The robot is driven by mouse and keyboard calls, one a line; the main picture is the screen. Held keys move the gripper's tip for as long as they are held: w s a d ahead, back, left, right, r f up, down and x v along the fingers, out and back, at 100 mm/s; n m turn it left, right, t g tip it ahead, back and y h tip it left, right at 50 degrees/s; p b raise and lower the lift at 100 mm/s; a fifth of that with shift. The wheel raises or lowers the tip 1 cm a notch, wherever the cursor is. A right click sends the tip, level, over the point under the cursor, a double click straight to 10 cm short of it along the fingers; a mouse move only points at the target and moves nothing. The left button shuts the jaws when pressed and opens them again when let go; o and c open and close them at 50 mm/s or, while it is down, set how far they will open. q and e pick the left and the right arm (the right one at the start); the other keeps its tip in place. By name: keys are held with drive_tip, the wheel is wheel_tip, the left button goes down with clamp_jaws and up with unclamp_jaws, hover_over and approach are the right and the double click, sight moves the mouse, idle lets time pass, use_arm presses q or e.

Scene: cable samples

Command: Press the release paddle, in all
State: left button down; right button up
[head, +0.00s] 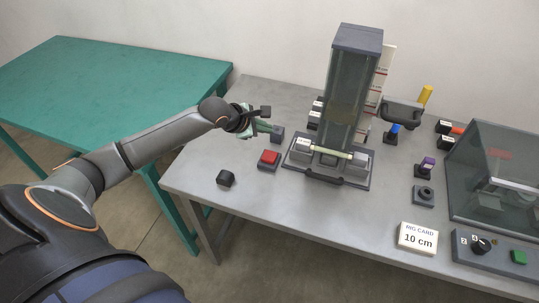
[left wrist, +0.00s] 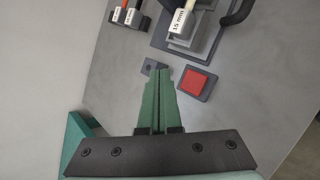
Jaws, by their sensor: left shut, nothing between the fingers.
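A red square pad (head: 269,157) on a dark base looks like the release paddle; it stands on the grey table left of the tall rig. It also shows in the left wrist view (left wrist: 194,81), right of the fingertips. My left gripper (head: 267,128) is shut and empty, its green fingers pointing right, above and behind the red pad in the head view. In the left wrist view the green fingers (left wrist: 163,74) lie side by side. They show apart from the pad. A small dark block (head: 278,134) is close by the fingertips. My right gripper is out of view.
The tall glazed rig (head: 352,90) stands right of the pad, with a pale rod (head: 325,149) across its base. A black block (head: 226,178) lies near the front left. A card reading 10 cm (head: 417,239) and a glazed box (head: 500,175) are further right.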

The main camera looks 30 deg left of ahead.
use_arm(q)
drive_tip(key=b, duration=0.5)
hover_over(266, 157)
wheel_tip(266, 157, down, 6)
drive_tip(key=shift+r, duration=0.1)
drive_tip(key=shift+f, duration=1.1)
drive_tip(key=shift+f, duration=0.15)
idle(0.7)
drive_tip(key=shift+f, duration=0.3)
drive_tip(key=shift+f, duration=0.6)
idle(0.8)
drive_tip(key=shift+r+p, duration=1)
drive_tip(key=shift+p, duration=0.55)
